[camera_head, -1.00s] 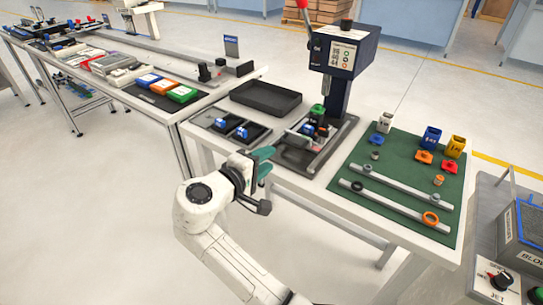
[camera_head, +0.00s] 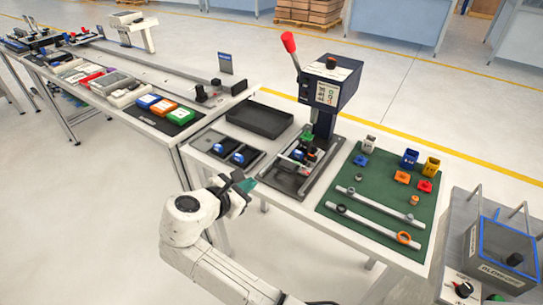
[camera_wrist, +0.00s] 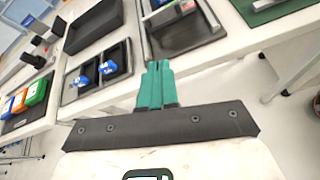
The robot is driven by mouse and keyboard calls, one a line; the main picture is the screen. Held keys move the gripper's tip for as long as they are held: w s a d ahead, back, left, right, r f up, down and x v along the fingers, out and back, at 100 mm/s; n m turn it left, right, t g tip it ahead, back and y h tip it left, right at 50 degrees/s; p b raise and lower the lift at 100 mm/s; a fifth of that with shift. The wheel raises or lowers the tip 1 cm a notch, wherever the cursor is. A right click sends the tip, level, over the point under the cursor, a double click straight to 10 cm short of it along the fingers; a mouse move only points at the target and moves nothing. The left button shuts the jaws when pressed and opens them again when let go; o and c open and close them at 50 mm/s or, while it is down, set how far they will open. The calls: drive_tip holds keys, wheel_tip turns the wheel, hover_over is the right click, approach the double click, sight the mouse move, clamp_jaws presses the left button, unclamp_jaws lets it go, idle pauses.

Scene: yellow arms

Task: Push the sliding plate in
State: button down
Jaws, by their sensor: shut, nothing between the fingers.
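The press (camera_head: 324,95) has a dark blue head, a red-knobbed lever and a column on a dark base. In front of the column is the sliding plate (camera_head: 291,162), a grey plate on rails, carrying small parts with a green one (camera_head: 308,138). In the wrist view the press base (camera_wrist: 183,28) shows at the top, cut off by the frame. My gripper (camera_head: 250,184) is at the table's front edge, left of and in front of the plate, apart from it. In the wrist view its green fingers (camera_wrist: 155,70) are together and empty.
A tray with blue parts (camera_head: 231,150) and an empty black tray (camera_head: 260,119) lie left of the press. A green mat (camera_head: 352,183) with two bars, rings and coloured blocks lies to its right. The table's front strip is bare.

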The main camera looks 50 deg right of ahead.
drive_tip(key=n+p, duration=0.1)
drive_tip(key=n, duration=0.2)
drive_tip(key=p, duration=0.1)
approach(284, 160)
drive_tip(key=f, duration=0.3)
drive_tip(key=shift+d+y, duration=0.3)
drive_tip(key=shift+d, duration=0.1)
drive_tip(key=shift+w+d+f, duration=0.2)
drive_tip(key=shift+d, duration=0.4)
drive_tip(key=d, duration=0.4)
drive_tip(key=shift+w+d+p, duration=0.3)
drive_tip(key=shift+p, duration=0.05)
drive_tip(key=shift+a, duration=0.1)
drive_tip(key=shift+r, duration=0.15)
